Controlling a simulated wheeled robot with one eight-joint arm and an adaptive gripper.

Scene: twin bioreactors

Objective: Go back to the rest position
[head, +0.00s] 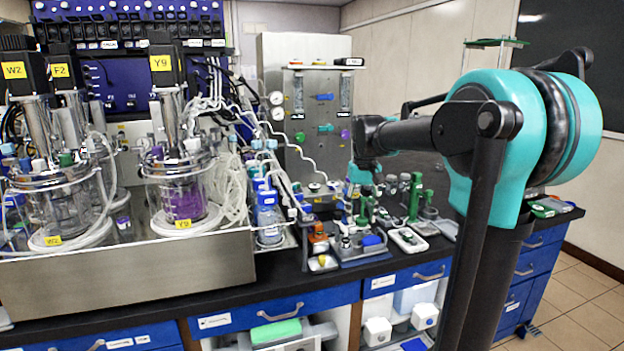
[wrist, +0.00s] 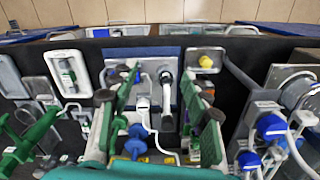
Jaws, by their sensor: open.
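My gripper (wrist: 160,100) is open in the wrist view, its green fingers with dark pads spread left and right. In the head view my gripper (head: 364,215) points down, low over the bench beside the small lab parts. Between the fingers in the wrist view are a white fitting (wrist: 142,103) and a dark upright part (wrist: 167,98) over a grey-blue tray (wrist: 151,56). A blue knob (wrist: 135,143) shows lower down. I see nothing held between the fingers. Whether the fingers touch any part cannot be told.
Glass bioreactor vessels, including one with purple liquid (head: 183,200), stand in a steel tray (head: 130,280) at left. Blue-capped bottles (head: 268,215) and loose tubing stand between them and my gripper. Green stands (head: 415,197) and small trays (head: 408,240) lie to the right.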

